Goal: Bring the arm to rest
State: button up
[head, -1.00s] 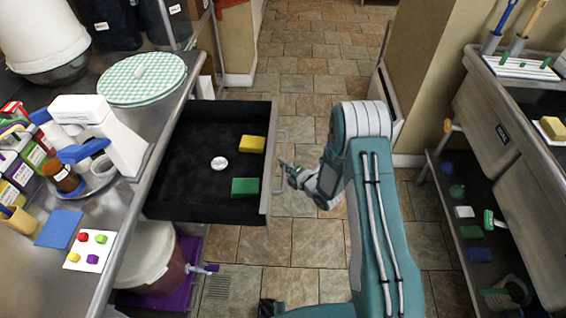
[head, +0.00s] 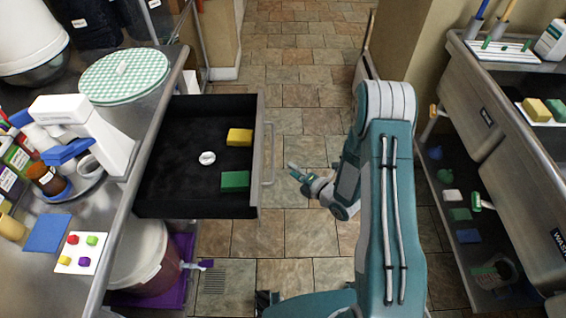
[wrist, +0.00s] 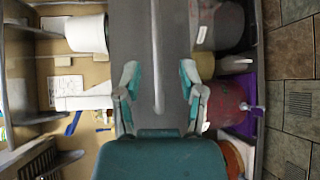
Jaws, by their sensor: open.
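My teal and white arm (head: 388,200) stands at the right of centre in the head view, bent at its elbow. My gripper (head: 296,172) is just right of the open drawer's handle, apart from it, over the tiled floor. In the wrist view my gripper (wrist: 160,82) shows its two fingers spread, with nothing held between them. The grey drawer front (wrist: 160,40) with its handle lies beyond the fingers.
The open black drawer (head: 165,190) holds a yellow sponge (head: 239,136), a green sponge (head: 235,181) and a white round piece (head: 207,158). A bucket (head: 140,262) stands on a purple tray below the counter. A steel sink unit (head: 500,150) is at right. Tiled floor (head: 305,70) is clear ahead.

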jog(key=shift+s+d+r, duration=0.1)
jog(key=shift+s+d, duration=0.35)
jog(key=shift+s, duration=0.1)
jog(key=w+d+r+m+h, duration=0.2)
jog(key=r+m+h, duration=0.1)
jog(key=r, duration=0.3)
jog(key=w+d+r+m+h, duration=0.2)
jog(key=w+r+m+h, duration=0.1)
jog(key=r, duration=0.2)
jog(key=s+d+r+m+g+h, duration=0.1)
jog(key=s+d+r+m+h, duration=0.1)
jog(key=r+m, duration=0.25)
jog(key=s+d+r+m+g+h, duration=0.1)
jog(key=s+d+r+m+h, duration=0.15)
jog(key=r, duration=0.35)
jog(key=s+a+r+m+g, duration=0.1)
jog(key=s+r+m, duration=0.2)
jog(key=s+m, duration=0.2)
jog(key=s+r+m+g, duration=0.2)
jog(key=s+r+m, duration=0.2)
jog(key=s, duration=0.8)
jog(key=s+a+r+m+g, duration=0.1)
jog(key=s+r+m, duration=0.3)
jog(key=s, duration=0.4)
jog(key=shift+s+a+r+m+g, duration=0.3)
jog(key=shift+m+g, duration=0.2)
jog(key=shift+m, duration=0.3)
